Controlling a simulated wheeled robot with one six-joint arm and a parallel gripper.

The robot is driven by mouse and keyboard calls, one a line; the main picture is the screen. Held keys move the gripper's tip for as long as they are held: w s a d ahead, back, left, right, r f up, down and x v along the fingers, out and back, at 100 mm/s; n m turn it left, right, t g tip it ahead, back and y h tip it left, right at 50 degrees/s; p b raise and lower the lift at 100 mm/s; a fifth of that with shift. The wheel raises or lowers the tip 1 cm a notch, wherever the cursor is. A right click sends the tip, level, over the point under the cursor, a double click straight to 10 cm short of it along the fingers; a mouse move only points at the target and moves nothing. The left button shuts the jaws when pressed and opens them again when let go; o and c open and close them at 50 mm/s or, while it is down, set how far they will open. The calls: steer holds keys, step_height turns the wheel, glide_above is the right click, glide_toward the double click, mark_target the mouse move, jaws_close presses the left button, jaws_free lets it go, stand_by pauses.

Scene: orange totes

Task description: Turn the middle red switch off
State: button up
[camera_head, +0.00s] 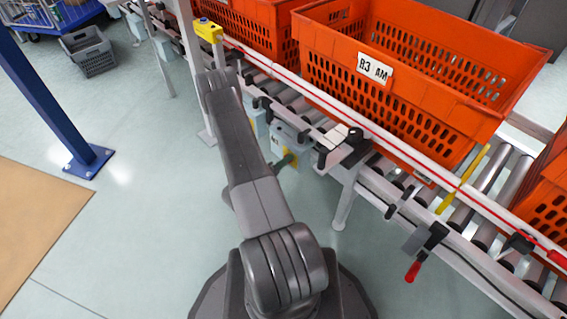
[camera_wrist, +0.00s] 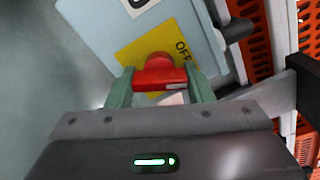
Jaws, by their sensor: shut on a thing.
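In the wrist view, a red switch (camera_wrist: 160,74) sits on a yellow plate (camera_wrist: 132,53) on a light blue-grey box (camera_wrist: 90,22). The word "OFF" is printed on the plate to the right of the switch. My gripper (camera_wrist: 155,88) has its two green fingers on either side of the red switch and is shut on it. In the head view, my gripper (camera_head: 287,160) is beside the conveyor's near side, by grey boxes (camera_head: 290,136). The red switch is hidden there behind my arm and gripper.
A blue post (camera_head: 45,85) and a grey crate (camera_head: 88,50) stand at left. Floor at left is open.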

steer(key=shift+o, duration=0.2)
steer(key=n, duration=0.5)
stand_by(0.4)
steer(key=o, duration=1)
steer(key=shift+c, duration=0.2)
steer(key=p+v, duration=0.3)
steer(key=v, duration=1)
steer(key=shift+s+a, duration=0.25)
steer(key=shift+s, duration=0.05)
